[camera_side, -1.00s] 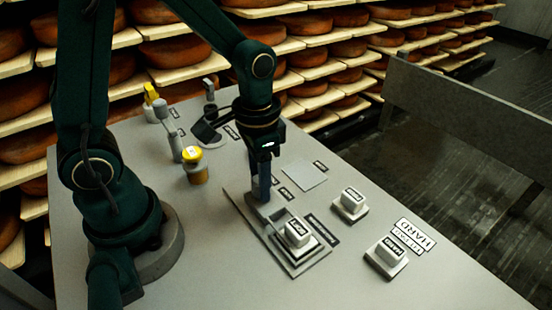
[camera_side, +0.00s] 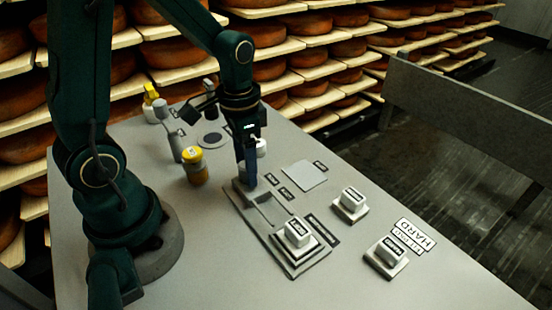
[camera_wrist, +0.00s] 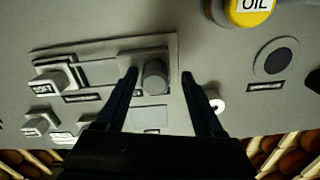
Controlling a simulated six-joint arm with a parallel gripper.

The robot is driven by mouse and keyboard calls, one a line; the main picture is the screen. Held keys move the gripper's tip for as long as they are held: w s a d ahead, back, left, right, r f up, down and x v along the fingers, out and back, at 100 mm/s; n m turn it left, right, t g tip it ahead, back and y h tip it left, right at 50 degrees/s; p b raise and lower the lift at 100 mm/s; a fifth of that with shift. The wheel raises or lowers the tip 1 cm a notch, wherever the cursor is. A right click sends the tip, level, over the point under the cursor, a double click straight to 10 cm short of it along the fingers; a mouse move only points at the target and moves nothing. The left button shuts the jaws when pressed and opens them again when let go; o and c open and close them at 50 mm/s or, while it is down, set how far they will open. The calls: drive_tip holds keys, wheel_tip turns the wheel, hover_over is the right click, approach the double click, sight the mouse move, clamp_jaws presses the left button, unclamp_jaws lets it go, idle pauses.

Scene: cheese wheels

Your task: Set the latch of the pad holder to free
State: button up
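The pad holder (camera_side: 283,252) is a flat grey plate on the table, also in the wrist view (camera_wrist: 172,50). A white block marked SOFT (camera_side: 298,233) sits at its near end. The latch is a round grey knob (camera_wrist: 155,78) at the far end of the plate, away from the SOFT block; in the side view my fingers mostly hide it. My gripper (camera_side: 246,184) points down over that end. In the wrist view my two fingers (camera_wrist: 160,75) stand on either side of the knob, with gaps showing. Nearby label words are too small to read.
A yellow-topped jar (camera_side: 194,166) marked OIL (camera_wrist: 250,10) stands left of my gripper.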

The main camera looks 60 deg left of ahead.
drive_tip(key=shift+r, duration=2.55)
drive_tip(key=shift+d+r, duration=0.15)
drive_tip(key=s+d+r+n+t, duration=0.2)
drive_tip(key=s+d+r+t, duration=0.3)
drive_tip(key=s+r, duration=0.1)
drive_tip(key=shift+s+t, duration=0.2)
drive_tip(key=shift+t, duration=0.1)
